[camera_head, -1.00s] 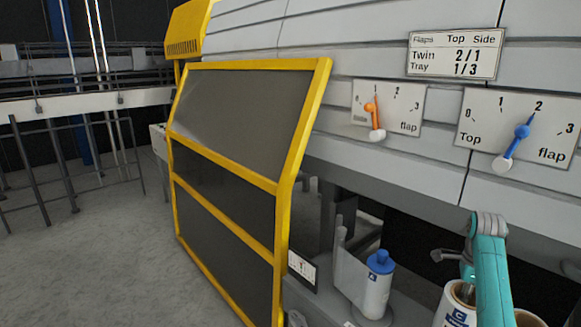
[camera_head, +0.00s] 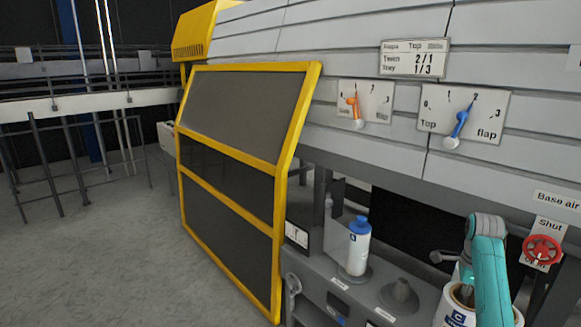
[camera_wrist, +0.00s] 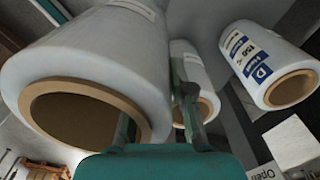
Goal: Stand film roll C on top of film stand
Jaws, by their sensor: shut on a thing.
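A white film roll with a blue C label (camera_head: 453,312) is at the bottom right of the head view, partly cut off by the frame. In the wrist view the large roll (camera_wrist: 95,60) at the left shows its open brown core. My gripper (camera_wrist: 158,112) is shut on this roll's wall, one finger inside the core and one outside. In the head view my arm hides most of the grip.
A roll labelled D (camera_wrist: 262,62) and another roll (camera_wrist: 190,70) show in the wrist view. A blue-capped white bottle (camera_head: 356,250) stands left of the cone. A red valve wheel (camera_head: 542,250) is at the right. A yellow-framed guard (camera_head: 278,180) stands at the left.

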